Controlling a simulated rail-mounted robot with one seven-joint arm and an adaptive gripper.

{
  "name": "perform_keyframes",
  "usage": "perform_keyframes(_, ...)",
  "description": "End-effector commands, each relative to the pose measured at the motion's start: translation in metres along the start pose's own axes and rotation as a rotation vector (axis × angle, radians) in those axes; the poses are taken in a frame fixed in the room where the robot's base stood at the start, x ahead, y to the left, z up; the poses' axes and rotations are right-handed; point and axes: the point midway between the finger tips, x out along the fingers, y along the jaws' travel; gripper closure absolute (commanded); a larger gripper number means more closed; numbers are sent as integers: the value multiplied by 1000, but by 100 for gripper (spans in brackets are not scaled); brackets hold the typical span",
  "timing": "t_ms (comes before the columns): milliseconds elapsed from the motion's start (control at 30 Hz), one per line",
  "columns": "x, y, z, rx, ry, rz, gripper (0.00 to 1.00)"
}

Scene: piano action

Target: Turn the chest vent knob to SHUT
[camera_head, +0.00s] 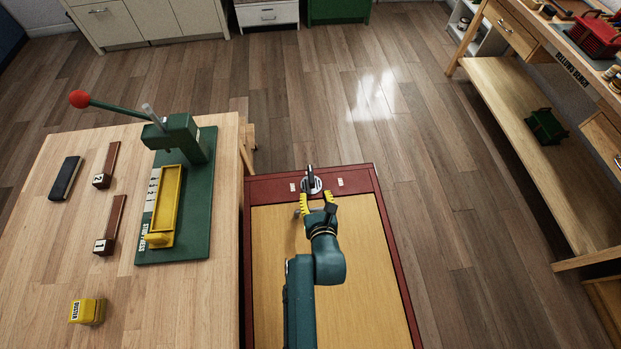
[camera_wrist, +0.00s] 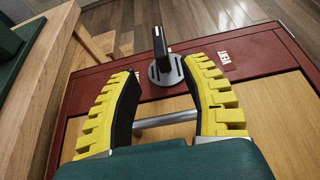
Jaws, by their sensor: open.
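The chest vent knob (camera_head: 311,182) is a dark bar on a round grey plate on the dark red rim of the chest (camera_head: 261,190). In the wrist view the knob (camera_wrist: 160,42) stands up from its plate, just beyond the fingertips. In the head view its bar points roughly away from me, between two small white labels. My gripper (camera_head: 316,200) is open and empty, its yellow fingers reaching toward the knob from the near side. In the wrist view the gripper (camera_wrist: 160,76) has one finger on each side of the knob's line; I cannot tell whether either touches.
A silver bar handle (camera_wrist: 166,119) crosses the wooden panel below the fingers. A white label (camera_wrist: 230,59) lies right of the knob; its word is hard to read. A wooden table (camera_head: 60,300) with a green press (camera_head: 202,215) stands close on the left. Open floor (camera_head: 450,200) lies right.

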Motion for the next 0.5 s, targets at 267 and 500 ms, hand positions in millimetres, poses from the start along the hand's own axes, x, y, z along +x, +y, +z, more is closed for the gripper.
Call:
perform_keyframes(267,64,0,-4,-1,-2,0,54)
perform_keyframes(500,96,0,-2,-1,0,1,54)
